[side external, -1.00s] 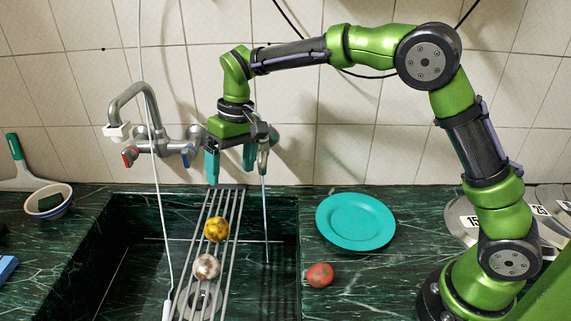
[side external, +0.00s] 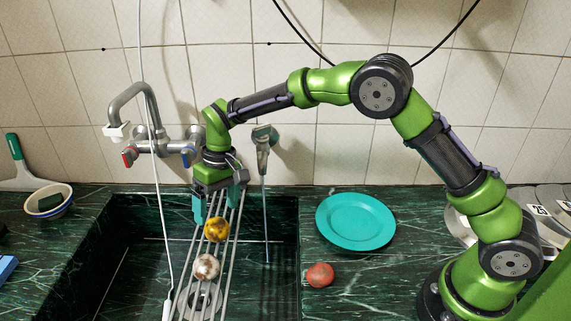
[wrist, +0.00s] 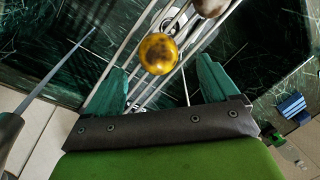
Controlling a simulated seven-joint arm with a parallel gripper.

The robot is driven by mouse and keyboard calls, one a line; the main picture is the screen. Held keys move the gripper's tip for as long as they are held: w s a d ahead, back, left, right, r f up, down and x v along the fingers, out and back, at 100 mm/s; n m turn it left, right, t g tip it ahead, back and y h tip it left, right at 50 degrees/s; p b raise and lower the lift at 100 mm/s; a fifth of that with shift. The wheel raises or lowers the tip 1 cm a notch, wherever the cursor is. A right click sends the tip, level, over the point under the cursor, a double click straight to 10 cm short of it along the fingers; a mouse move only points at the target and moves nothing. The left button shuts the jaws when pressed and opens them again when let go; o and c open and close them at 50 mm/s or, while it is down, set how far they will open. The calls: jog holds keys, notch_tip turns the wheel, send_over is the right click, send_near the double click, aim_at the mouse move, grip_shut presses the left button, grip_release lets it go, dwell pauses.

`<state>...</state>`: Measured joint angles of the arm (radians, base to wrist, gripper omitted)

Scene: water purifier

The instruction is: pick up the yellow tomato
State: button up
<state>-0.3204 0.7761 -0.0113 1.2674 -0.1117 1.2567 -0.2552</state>
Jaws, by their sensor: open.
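The yellow tomato (side external: 216,229), with dark mottling, rests on the metal rack (side external: 188,265) over the sink. In the wrist view the yellow tomato (wrist: 158,54) shows just beyond the fingertips, between their lines. My gripper (side external: 216,215) is open and points down at the tomato, with one teal finger to each side of it in the picture. In the wrist view my gripper (wrist: 160,75) has its two teal fingers wide apart with nothing between them. I cannot tell whether the fingertips reach down to the tomato's height.
A pale brownish round item (side external: 206,267) lies on the rack close in front of the tomato. A red round item (side external: 320,275) and a teal plate (side external: 355,221) are on the right counter. The faucet (side external: 150,135) stands behind left. A thin upright rod (side external: 264,190) stands right of my gripper.

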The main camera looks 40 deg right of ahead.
aim_at(218, 222)
jog(key=x, duration=0.5)
jog(key=shift+s+d+f, duration=0.1)
jog(key=shift+s+f, duration=0.1)
jog(key=shift+s, duration=0.05)
jog(key=c, duration=1.2)
jog(key=shift+o, duration=0.2)
jog(key=shift+r, duration=0.15)
jog(key=shift+r, duration=0.3)
jog(key=v, duration=0.3)
jog(key=shift+s, duration=0.2)
jog(key=s+d, duration=0.3)
jog(key=s, duration=0.4)
jog(key=s+d+r, duration=0.1)
jog(key=s+d, duration=0.1)
jog(key=s, duration=0.5)
jog(key=shift+s+d, duration=0.2)
jog(key=shift+d, duration=0.15)
